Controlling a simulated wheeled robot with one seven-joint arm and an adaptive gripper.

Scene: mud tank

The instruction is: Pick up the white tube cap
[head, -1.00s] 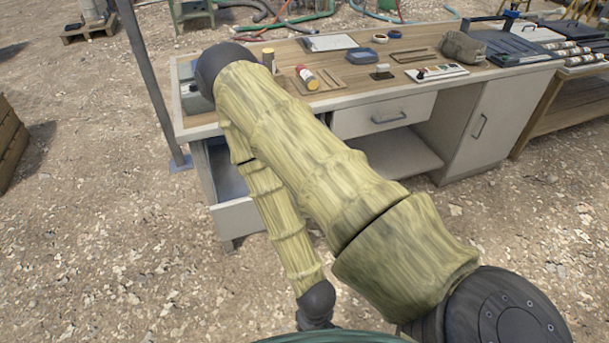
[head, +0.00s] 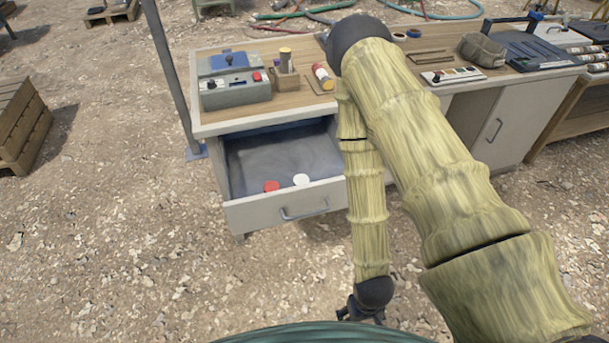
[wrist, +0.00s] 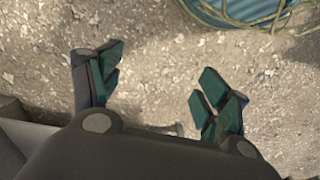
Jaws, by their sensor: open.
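The white tube cap (head: 301,180) lies in the open drawer (head: 262,215) of the bench, near the drawer's front wall. A red cap (head: 271,186) lies just left of it. My gripper (wrist: 160,95) is open and empty in the wrist view, with its green-padded fingers wide apart over bare gravel. In the head view my gripper (head: 362,312) is low in front of the bench, right of the drawer and well apart from the cap. The wrist view does not show the cap.
A grey box with buttons (head: 236,88) stands on the bench top above the drawer. A metal pole (head: 172,75) rises at the bench's left. A wooden crate (head: 18,130) stands far left. Open gravel lies before the drawer.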

